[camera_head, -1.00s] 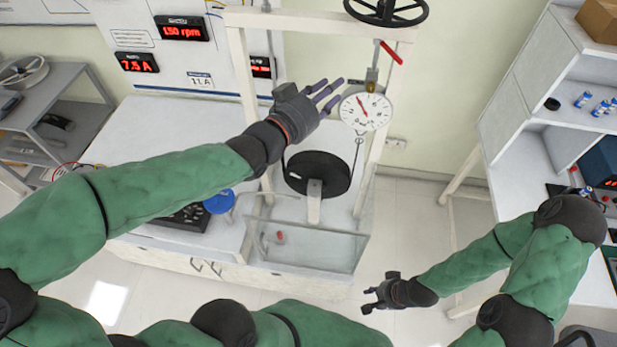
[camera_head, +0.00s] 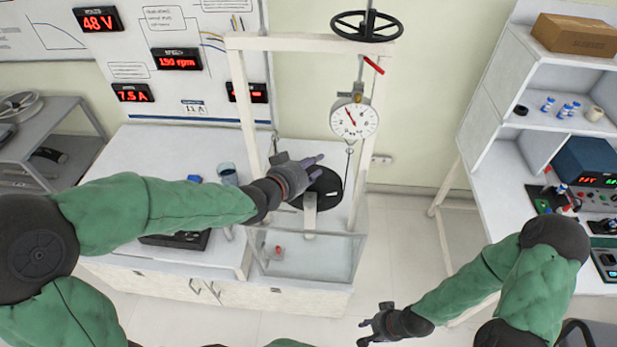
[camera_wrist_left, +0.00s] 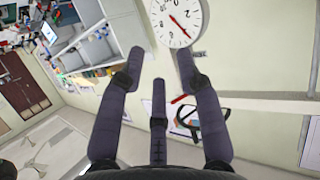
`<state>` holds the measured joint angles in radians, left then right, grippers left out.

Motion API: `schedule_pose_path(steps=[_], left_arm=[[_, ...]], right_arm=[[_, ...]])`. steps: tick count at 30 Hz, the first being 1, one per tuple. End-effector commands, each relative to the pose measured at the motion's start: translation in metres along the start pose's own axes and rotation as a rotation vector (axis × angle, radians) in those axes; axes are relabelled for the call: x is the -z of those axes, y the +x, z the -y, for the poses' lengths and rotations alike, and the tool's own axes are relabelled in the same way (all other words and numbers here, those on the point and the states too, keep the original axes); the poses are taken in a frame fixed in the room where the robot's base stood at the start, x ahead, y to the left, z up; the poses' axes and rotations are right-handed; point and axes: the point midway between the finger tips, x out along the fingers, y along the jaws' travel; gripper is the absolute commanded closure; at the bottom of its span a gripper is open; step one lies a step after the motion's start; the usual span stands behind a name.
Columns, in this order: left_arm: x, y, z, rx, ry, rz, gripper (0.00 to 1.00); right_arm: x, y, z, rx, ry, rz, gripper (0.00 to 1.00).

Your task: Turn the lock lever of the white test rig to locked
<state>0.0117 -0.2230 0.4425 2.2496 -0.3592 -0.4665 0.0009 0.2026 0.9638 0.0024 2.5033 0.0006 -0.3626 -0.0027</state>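The white test rig (camera_head: 240,95) stands in the middle of the head view. It has a black handwheel (camera_head: 366,26) on top and a round dial gauge (camera_head: 354,119) hanging below. A small red lever (camera_head: 373,65) slants down to the right, just under the top beam. It also shows in the left wrist view (camera_wrist_left: 179,99), beyond the fingers. My left gripper (camera_head: 312,166) is below and left of the dial, in front of the black disc (camera_head: 325,188). Its fingers are spread and empty, apart from the lever. My right gripper (camera_head: 370,328) is low, away from the rig; its fingers are small here.
A clear-walled tank (camera_head: 310,258) is at the rig's base. A white bench (camera_head: 150,155) lies left, with a board of red displays behind. A shelf unit (camera_head: 540,105) with bottles and instruments stands right. The floor between is free.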

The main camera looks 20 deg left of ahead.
Motion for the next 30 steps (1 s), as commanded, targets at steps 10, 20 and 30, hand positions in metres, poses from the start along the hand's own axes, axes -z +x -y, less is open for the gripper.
schedule_pose_path(steps=[10, 20, 30], left_arm=[[-0.021, 0.008, 0.003, 0.004, -0.026, 0.049, 0.65], [-0.021, 0.008, 0.003, 0.004, -0.026, 0.05, 0.65], [-0.047, 0.017, 0.005, 0.008, -0.058, 0.11, 0.65]], right_arm=[[0.0, 0.0, 0.0, 0.0, 0.0, 0.0, 0.65], [0.0, 0.0, 0.0, 0.0, 0.0, 0.0, 0.65], [0.0, 0.0, 0.0, 0.0, 0.0, 0.0, 0.65]])
